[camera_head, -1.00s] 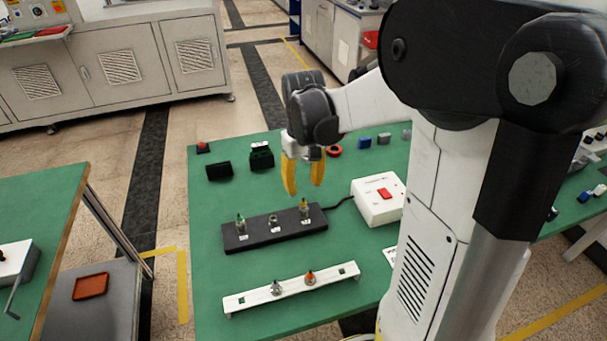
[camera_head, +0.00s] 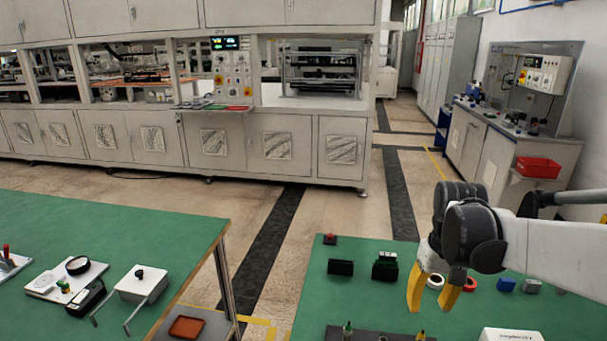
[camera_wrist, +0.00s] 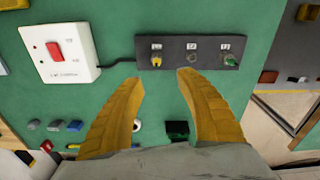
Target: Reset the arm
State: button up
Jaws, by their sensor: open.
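My gripper (camera_head: 434,291) is open and empty, with its yellow fingers pointing down over the right green table (camera_head: 315,300) in the head view. In the wrist view my gripper's fingers (camera_wrist: 160,80) are spread apart with nothing between them. Beyond the fingertips in that view lies a dark strip (camera_wrist: 175,48) with several small fittings. A white box with a red switch (camera_wrist: 60,48) lies beside it. My arm reaches in from the right edge of the head view.
Near the gripper are dark blocks (camera_head: 341,267), a white ring (camera_head: 436,281) and a blue block (camera_head: 506,285). The left green table (camera_head: 110,215) holds devices with cranks. A floor gap separates the tables. A long grey cabinet (camera_head: 185,140) stands behind.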

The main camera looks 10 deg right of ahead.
jog(key=s+a+r+n+t, duration=0.1)
jog(key=s+a+r+t, duration=0.2)
jog(key=s+a+t, duration=0.3)
jog(key=s+a, duration=0.4)
jog(key=a, duration=0.2)
jog(key=shift+s+a+r+t, duration=0.2)
jog(key=shift+a+r+t, duration=0.1)
jog(key=shift+t, duration=0.1)
